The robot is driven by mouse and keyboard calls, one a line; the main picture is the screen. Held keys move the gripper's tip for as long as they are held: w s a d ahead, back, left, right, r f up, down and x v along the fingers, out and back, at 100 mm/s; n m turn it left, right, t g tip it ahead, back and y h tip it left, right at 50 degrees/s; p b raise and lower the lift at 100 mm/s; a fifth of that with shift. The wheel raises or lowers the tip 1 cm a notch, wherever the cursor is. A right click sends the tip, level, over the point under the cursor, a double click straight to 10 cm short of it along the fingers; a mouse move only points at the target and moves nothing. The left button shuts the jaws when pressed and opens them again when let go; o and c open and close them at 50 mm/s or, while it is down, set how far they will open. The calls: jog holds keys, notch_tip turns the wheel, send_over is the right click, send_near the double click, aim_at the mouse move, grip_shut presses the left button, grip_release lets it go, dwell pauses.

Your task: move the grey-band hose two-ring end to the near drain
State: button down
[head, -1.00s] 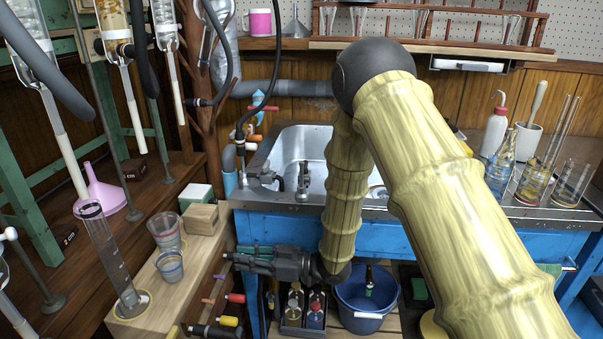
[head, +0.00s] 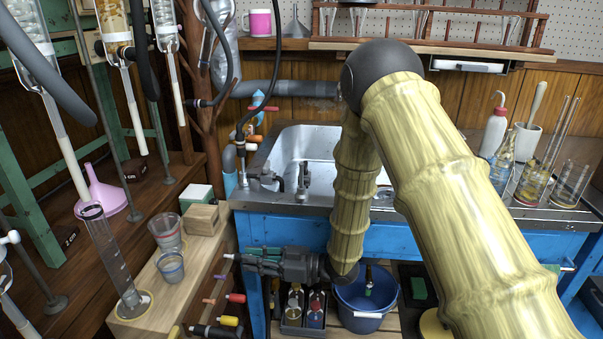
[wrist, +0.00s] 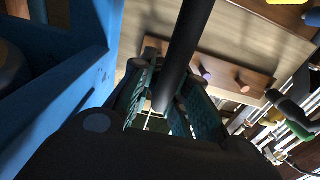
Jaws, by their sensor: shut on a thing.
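My gripper (head: 250,259) is low in front of the blue sink cabinet, its fingers pointing left towards the wooden side bench. In the wrist view my gripper (wrist: 160,110) is closed around a black hose (wrist: 183,45), which runs between the fingers and has a pale end near the palm. No grey band or rings can be made out on it. A light-blue pipe end (head: 230,182) hangs at the left corner of the sink, above my gripper. I cannot tell whether it is the near drain.
The steel sink (head: 305,145) is above and behind my gripper. A blue bucket (head: 365,300) and bottles in a dark caddy (head: 303,310) stand underneath. Glass beakers (head: 170,265) stand on the bench to the left.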

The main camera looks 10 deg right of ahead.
jog(key=shift+p+v, duration=0.65)
jog(key=shift+v, duration=1.35)
jog(key=shift+s, duration=0.1)
